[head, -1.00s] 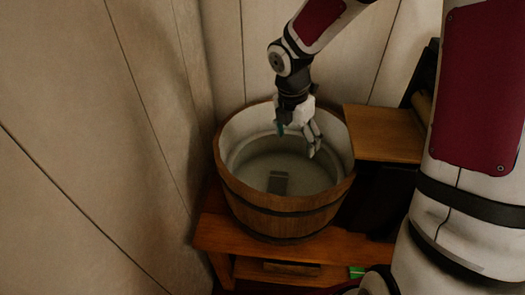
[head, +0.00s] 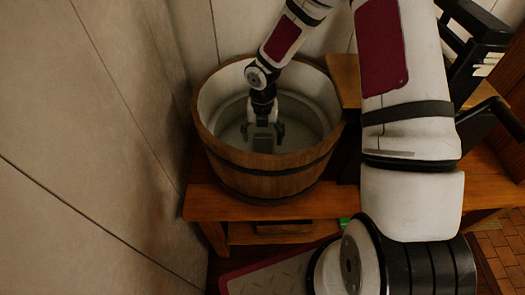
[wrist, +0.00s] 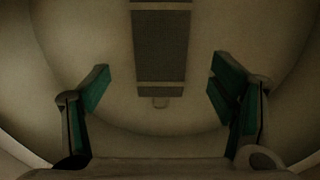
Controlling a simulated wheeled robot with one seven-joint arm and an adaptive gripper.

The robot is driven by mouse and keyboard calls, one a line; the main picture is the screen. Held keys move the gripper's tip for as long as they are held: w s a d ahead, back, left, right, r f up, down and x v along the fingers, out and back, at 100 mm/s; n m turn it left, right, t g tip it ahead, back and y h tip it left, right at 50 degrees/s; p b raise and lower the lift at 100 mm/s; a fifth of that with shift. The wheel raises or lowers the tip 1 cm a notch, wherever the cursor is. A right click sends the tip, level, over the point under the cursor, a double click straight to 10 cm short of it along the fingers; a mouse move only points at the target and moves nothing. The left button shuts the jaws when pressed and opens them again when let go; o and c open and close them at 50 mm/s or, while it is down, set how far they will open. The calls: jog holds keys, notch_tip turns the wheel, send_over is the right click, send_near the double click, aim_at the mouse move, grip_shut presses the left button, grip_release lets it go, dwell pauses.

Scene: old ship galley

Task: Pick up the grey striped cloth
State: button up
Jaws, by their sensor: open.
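The grey striped cloth (head: 263,145) lies inside the wooden tub (head: 265,160), on its pale floor. In the wrist view the cloth (wrist: 161,45) is a narrow dark grey strip with lighter bands, running up out of the top of the picture. My gripper (head: 262,131) is down inside the tub above the cloth, pointing downward. In the wrist view my gripper (wrist: 159,75) is open, with one green-padded finger on each side of the cloth's line. There is clear space between the fingers and the cloth, and nothing is held.
The tub's high round wall surrounds my gripper. The tub stands on a wooden bench (head: 200,205) against pale panelled walls (head: 90,150). A wooden ledge (head: 345,75) adjoins it at the right.

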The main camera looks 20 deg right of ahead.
aim_at(263, 149)
jog(key=shift+w+d+f+b, duration=0.1)
jog(key=shift+f+b, duration=0.15)
jog(key=shift+f, duration=1.25)
jog(key=shift+w+f+b, duration=0.1)
jog(key=shift+f+b, duration=0.1)
jog(key=shift+f, duration=1.3)
jog(key=shift+c, duration=0.3)
jog(key=c, duration=1.2)
